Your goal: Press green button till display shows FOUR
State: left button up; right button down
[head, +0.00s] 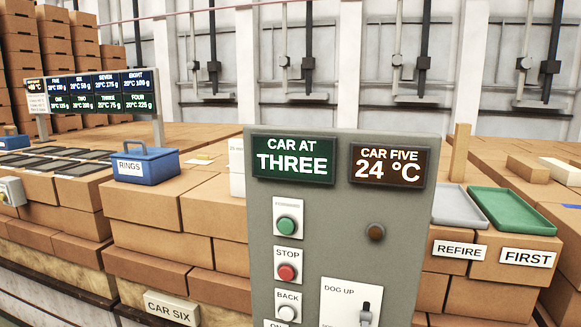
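A grey control panel (345,215) stands upright in the middle of the head view. Its left display (293,158) reads "CAR AT THREE" in white on dark green. The green button (288,224) is on the panel's left side, under a small label that looks like "FORWARD". A red STOP button (287,271) sits below it, and a white BACK button (287,312) below that. Neither of my grippers shows in the view, and nothing is seen touching the buttons.
A second display (388,166) reads "CAR FIVE 24 °C". A "DOG UP" lever (365,314) is at the panel's lower right. A blue RINGS box (145,163), grey tray (457,206) and green tray (510,212) rest on bricks around. A status board (90,92) stands at back left.

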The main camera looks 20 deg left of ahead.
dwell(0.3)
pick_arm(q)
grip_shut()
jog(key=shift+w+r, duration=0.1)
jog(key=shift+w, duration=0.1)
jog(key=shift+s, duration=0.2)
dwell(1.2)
